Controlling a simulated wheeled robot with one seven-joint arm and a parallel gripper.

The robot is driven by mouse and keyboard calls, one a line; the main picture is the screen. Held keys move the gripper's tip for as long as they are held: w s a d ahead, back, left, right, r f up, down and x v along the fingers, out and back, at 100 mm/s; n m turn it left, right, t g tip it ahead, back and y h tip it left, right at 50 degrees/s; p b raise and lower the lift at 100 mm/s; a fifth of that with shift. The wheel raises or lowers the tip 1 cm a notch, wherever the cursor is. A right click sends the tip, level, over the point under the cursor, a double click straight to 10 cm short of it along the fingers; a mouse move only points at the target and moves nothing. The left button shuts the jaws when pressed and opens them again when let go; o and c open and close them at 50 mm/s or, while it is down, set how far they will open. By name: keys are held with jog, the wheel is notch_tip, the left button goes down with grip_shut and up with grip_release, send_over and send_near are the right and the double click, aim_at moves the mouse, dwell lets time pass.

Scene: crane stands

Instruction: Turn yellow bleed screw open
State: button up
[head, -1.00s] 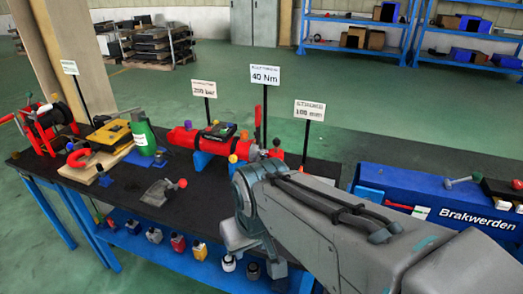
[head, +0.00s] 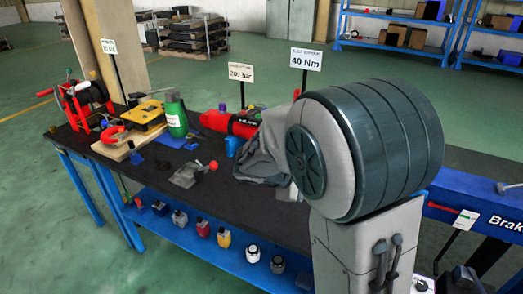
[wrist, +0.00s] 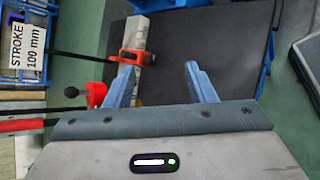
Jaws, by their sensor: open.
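The yellow bleed screw cannot be made out in either view. The red cylinder (head: 230,122) lies on the dark bench, and my arm hides its right part in the head view. My gripper (wrist: 160,68) is open and empty in the wrist view, with its two blue-grey fingers apart. An orange-red clamp-like part (wrist: 133,57) on a pale bar appears by the left fingertip; whether they touch is unclear.
A red part (wrist: 95,92) and the stroke sign (wrist: 28,50) are left of the fingers. A green bottle (head: 175,115) and a grey part with a red knob (head: 188,174) stand on the bench (head: 235,205). The wrist view shows bare dark surface (wrist: 200,40) between and beyond the fingers.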

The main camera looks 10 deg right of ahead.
jog(key=w+a+f+n+t+b, duration=0.2)
jog(key=w+a+f+n+t, duration=0.2)
jog(key=w+a+n+t, duration=0.35)
jog(key=w+a+f+n+t+b, duration=0.1)
jog(key=w+a+f+n+t, duration=0.4)
jog(key=w+a, duration=0.4)
jog(key=w+d+r+n+g+p, duration=0.1)
jog(key=w+d, duration=0.8)
jog(key=w, duration=0.3)
jog(key=shift+r+h, duration=0.2)
jog(key=shift+h, duration=0.1)
jog(key=shift+w+n, duration=0.1)
jog(key=shift+n, duration=0.15)
jog(key=c, duration=1)
